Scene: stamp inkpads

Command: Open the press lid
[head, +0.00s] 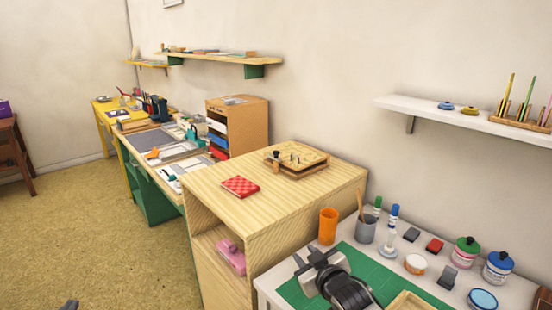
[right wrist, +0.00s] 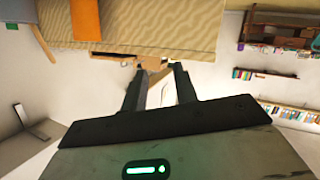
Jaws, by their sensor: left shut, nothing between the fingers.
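A layered wooden piece with dark and light knobs on top (head: 297,158) lies flat and looks closed on the wooden cabinet. It may be the press, but I cannot tell for sure. My right gripper (head: 318,262) is over the green mat in front of the cabinet, well apart from that piece. In the right wrist view its two fingers (right wrist: 157,75) stand apart with nothing seen between them. Only a small dark tip of my left gripper (head: 70,304) shows at the bottom left, over the floor, shut and empty.
A red checkered pad (head: 240,186) lies on the cabinet top (head: 215,185). An orange cup (head: 328,226), grey cup (head: 366,230), bottles and ink jars stand around the green mat (head: 385,262). A pink object (head: 231,256) sits in the cabinet's shelf.

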